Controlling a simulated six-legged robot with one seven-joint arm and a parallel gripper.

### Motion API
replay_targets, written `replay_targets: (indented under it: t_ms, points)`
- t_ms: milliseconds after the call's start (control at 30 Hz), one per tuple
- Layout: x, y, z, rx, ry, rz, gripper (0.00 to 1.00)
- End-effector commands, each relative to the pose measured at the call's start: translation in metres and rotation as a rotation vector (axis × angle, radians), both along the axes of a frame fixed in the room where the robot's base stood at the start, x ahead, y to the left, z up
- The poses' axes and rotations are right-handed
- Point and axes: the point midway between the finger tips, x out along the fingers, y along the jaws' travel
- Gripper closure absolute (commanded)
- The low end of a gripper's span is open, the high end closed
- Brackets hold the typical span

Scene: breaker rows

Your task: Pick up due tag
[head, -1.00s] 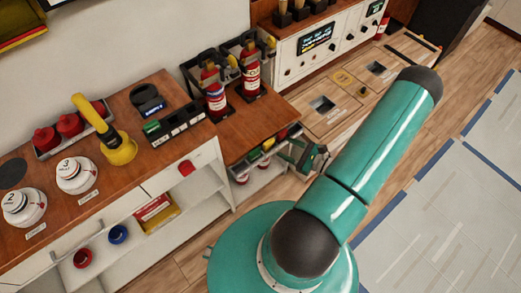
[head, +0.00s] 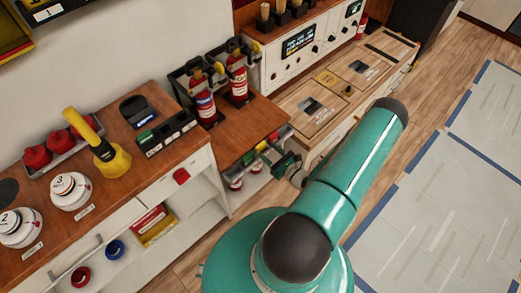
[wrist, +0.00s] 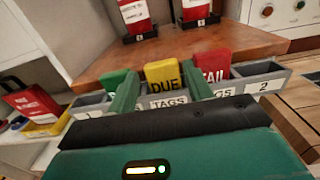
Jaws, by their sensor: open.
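The yellow due tag (wrist: 163,76) stands upright in a grey tag rack (wrist: 263,70) at the edge of a wooden counter, with "DUE" facing the wrist camera. My gripper (wrist: 162,68) is open, its two green fingers appearing on the left and right of the due tag in the wrist view. I cannot tell whether they touch it. A green tag (wrist: 114,79) stands to its left, partly behind the left finger. A red fail tag (wrist: 211,66) stands to its right, partly behind the right finger.
Two red extinguishers (head: 204,96) (head: 237,76) stand on the counter behind the rack. A yellow-handled device (head: 108,156) and white round detectors (head: 70,191) are on the left counter. A white control panel (head: 310,45) is at the back. Floor on the right is clear.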

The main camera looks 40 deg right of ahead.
Motion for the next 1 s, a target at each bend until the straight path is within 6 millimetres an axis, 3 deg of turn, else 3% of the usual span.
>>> replay_targets:
  t_ms: [367, 600, 633, 767, 1000]
  points:
    - [0.048, 0.003, -0.001, 0.0, -0.001, 0.002, 0.49]
    - [0.052, 0.003, -0.001, 0.0, 0.0, 0.001, 0.49]
    - [0.052, 0.003, -0.001, 0.0, 0.0, 0.001, 0.51]
    - [0.051, 0.003, -0.001, 0.0, 0.0, 0.001, 0.76]
    - [0.051, 0.003, -0.001, 0.0, 0.0, 0.001, 0.77]
